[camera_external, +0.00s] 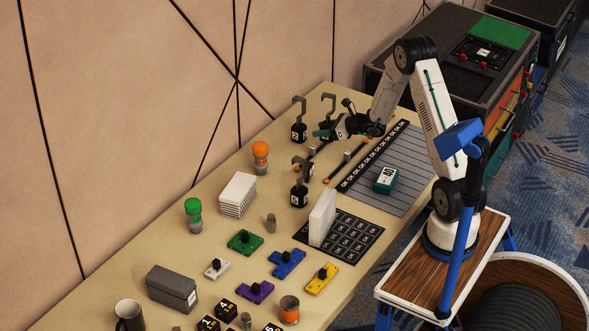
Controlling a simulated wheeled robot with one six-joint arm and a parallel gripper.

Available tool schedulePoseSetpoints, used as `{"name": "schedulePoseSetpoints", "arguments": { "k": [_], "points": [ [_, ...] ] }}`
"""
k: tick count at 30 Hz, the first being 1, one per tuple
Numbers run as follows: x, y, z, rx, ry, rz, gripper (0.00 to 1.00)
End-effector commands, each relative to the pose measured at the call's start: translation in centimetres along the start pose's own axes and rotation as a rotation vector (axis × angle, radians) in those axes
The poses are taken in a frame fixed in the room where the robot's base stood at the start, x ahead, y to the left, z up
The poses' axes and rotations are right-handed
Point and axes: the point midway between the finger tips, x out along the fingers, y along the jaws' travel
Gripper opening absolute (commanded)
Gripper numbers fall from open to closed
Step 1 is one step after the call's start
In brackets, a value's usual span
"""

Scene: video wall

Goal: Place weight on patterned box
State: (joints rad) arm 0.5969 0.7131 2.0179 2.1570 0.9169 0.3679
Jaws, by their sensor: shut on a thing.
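A black hooked weight (328,103) is at the far part of the table, its grey hook rising above my gripper and its body mostly hidden. My gripper (327,132) reaches in from the right and is shut at that weight; the finger contact is too small to make out. Whether the weight touches the table is unclear. Another black hooked weight (299,133) stands just left, and a third (299,196) stands nearer. I cannot tell which box is the patterned one; a white box with striped sides (238,197) lies left of the third weight.
A white upright box (322,218) stands on a black printed mat (352,240). Orange-ended rods (347,157) lie below my gripper. A green box (386,180) sits on a grey lined mat (400,155). Orange (261,155) and green (193,213) capped jars stand left. Colored knobbed blocks fill the front.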

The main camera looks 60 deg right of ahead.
Motion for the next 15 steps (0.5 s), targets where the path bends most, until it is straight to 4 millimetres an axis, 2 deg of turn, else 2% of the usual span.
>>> {"name": "schedulePoseSetpoints", "arguments": {
  "k": [1, 6, 11, 15],
  "points": [
    [1.4, 1.7, 1.5, -0.026, -0.006, 0.050, 0.00],
    [5.1, 7.6, 5.2, -0.096, -0.005, 0.218, 0.00],
    [7.9, 13.8, 8.4, -0.162, -0.005, 0.378, 0.00],
    [9.8, 19.7, 10.8, -0.219, -0.005, 0.518, 0.00]
  ]
}}
